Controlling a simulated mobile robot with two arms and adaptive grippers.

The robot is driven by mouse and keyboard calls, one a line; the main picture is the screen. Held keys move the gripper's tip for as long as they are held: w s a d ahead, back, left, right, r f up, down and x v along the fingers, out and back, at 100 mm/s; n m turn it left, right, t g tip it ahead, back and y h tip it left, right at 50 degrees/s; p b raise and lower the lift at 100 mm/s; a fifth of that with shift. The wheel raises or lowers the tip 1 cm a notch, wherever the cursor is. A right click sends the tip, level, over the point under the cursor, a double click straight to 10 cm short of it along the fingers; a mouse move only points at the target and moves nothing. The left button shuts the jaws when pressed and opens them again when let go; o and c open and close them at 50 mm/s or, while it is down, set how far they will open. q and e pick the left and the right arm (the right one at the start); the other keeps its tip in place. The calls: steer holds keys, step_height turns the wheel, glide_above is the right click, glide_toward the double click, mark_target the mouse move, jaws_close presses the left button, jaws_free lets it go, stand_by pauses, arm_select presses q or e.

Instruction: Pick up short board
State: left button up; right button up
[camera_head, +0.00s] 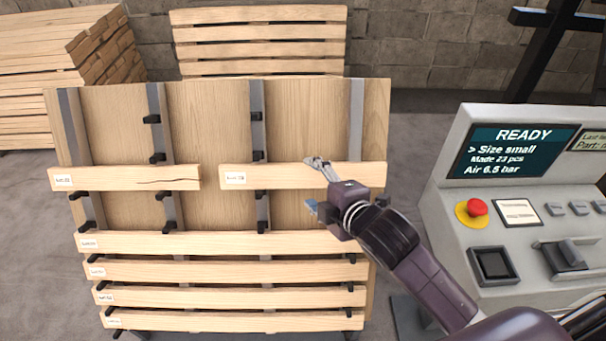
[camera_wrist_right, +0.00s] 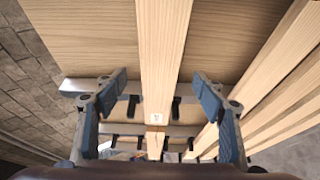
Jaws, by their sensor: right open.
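Two short boards lie end to end on the upper row of the rack. The left short board (camera_head: 120,179) has a dark crack and a label at its left end. The right short board (camera_head: 278,175) has a label at its left end and no crack that I can see. My right gripper (camera_head: 314,184) is open at the right short board, one finger above and one below it. In the right wrist view, the right short board (camera_wrist_right: 164,45) runs between the spread fingers of the gripper (camera_wrist_right: 160,82), with a gap on each side. My left gripper is not in view.
The wooden rack panel (camera_head: 205,120) has metal rails with black pegs. Several long boards (camera_head: 215,243) rest on its lower rows. A control console (camera_head: 450,190) stands close on the right. Lumber stacks (camera_head: 50,60) and a slatted pallet (camera_head: 260,35) stand behind.

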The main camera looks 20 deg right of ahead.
mark_target(304, 176)
steer(key=shift+x, duration=2.4)
steer(key=shift+d, duration=0.15)
steer(key=c, duration=1.4)
steer(key=shift+r, duration=0.1)
